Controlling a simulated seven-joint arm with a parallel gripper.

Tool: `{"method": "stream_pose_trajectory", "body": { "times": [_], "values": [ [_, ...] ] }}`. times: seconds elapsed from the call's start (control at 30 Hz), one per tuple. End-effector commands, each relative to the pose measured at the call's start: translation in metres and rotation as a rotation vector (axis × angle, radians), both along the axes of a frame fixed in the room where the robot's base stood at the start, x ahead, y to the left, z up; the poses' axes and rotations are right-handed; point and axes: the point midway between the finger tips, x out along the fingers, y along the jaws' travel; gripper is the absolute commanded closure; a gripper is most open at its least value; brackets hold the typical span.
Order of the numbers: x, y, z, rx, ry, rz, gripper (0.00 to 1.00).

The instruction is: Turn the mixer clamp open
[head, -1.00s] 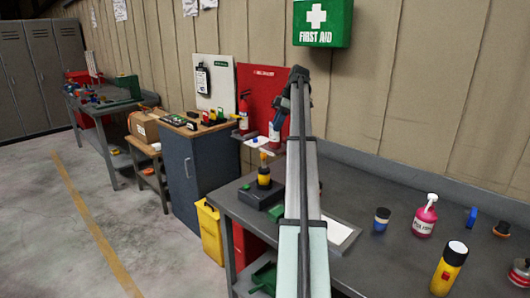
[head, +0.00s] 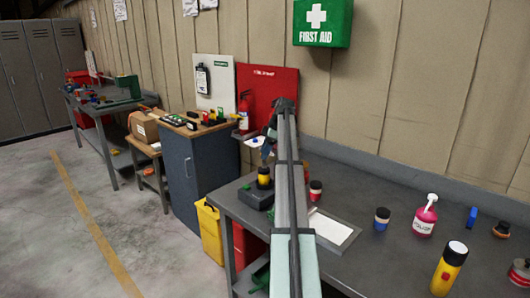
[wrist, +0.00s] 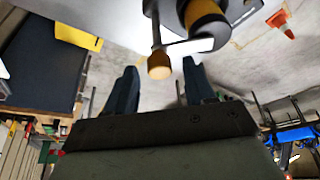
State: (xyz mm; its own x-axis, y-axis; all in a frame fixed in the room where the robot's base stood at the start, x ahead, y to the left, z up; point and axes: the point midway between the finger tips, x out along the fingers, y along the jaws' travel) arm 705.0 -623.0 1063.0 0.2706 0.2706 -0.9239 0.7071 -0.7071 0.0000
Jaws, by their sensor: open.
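The mixer stands at the left end of the near workbench; it shows in the head view as a yellow and black body on a dark block base (head: 256,198). In the wrist view a metal lever with an orange knob (wrist: 158,66) reaches down from the top, beside a yellow and black cylinder (wrist: 204,16). I take this lever to be the mixer clamp. My gripper (wrist: 159,85) is open, with one blue finger on each side of the knob. I cannot tell whether either finger touches it. In the head view my gripper (head: 268,145) is just above the mixer, partly hidden by my arm.
On the bench are a white sheet (head: 332,228), a red and black jar (head: 315,191), a blue and black jar (head: 381,218), a pink bottle (head: 425,218) and a yellow cylinder (head: 449,266). A fire extinguisher (head: 244,115) stands behind. A yellow bin (head: 210,230) is left of the bench.

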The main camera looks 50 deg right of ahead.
Motion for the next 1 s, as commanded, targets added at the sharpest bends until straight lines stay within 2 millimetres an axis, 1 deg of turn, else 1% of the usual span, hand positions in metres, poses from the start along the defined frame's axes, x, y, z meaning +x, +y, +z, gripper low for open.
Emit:
{"method": "stream_pose_trajectory", "body": {
  "times": [0.1,0.37,0.9,0.93,1.0],
  "values": [
    [0.0009,0.0012,-0.0032,0.0,0.0,0.0,0.46],
    [0.0011,0.0011,-0.0033,0.0,0.0,0.0,0.46],
    [0.001,0.001,-0.0031,0.0,0.0,0.0,0.98],
    [0.001,0.001,-0.0031,0.0,0.0,0.0,1.0],
    [0.0009,0.0011,-0.0031,0.0,0.0,0.0,1.0]
  ]
}}
